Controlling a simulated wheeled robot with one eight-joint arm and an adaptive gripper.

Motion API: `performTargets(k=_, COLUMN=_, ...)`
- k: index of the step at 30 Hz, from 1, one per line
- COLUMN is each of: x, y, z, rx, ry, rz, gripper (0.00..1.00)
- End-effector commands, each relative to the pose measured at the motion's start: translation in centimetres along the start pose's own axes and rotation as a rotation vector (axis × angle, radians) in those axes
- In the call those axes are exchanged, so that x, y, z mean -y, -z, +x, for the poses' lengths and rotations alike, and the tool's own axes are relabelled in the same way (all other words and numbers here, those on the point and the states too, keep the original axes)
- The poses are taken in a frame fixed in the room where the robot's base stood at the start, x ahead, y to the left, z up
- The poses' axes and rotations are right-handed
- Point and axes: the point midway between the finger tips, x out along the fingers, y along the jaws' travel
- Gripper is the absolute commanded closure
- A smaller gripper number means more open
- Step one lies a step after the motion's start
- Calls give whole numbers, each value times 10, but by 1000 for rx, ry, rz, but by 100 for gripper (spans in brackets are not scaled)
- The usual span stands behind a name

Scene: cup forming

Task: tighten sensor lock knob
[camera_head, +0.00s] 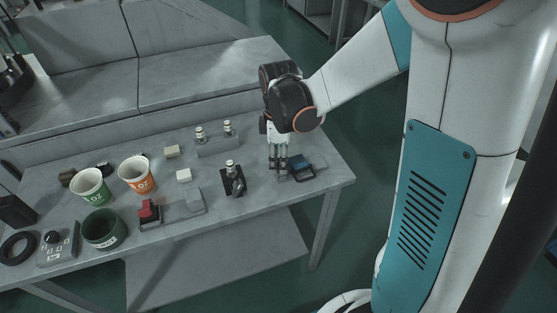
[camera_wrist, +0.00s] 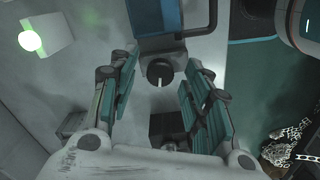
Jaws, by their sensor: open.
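A round black knob (camera_wrist: 160,73) with a short white mark shows in the wrist view, at the near edge of a blue-and-dark device (camera_wrist: 157,20). My gripper (camera_wrist: 155,68) is open, with one finger on each side of the knob in this view and visible gaps to both. I cannot tell how far above the knob the fingertips are. In the head view my gripper (camera_head: 278,166) points down near the table's right end, beside the blue-and-dark device (camera_head: 301,168). The knob is hard to make out there.
The grey table (camera_head: 262,207) holds a black stand (camera_head: 232,182) left of my gripper, and a grey rack (camera_head: 217,145) with two small cylinders behind. A green cup (camera_head: 90,187), an orange cup (camera_head: 137,175) and a red-topped block (camera_head: 148,211) stand farther left. The right front corner is clear.

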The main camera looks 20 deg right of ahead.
Motion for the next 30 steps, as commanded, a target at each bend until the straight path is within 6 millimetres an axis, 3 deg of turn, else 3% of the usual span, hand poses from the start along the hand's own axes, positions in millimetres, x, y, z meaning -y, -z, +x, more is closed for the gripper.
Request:
performTargets(k=10, x=0, y=0, z=3, rx=0, ry=0, rz=0, gripper=55)
performTargets(k=16, x=0, y=0, z=3, rx=0, ry=0, rz=0, gripper=100)
performTargets(k=30, x=0, y=0, z=3, rx=0, ry=0, rz=73, gripper=100)
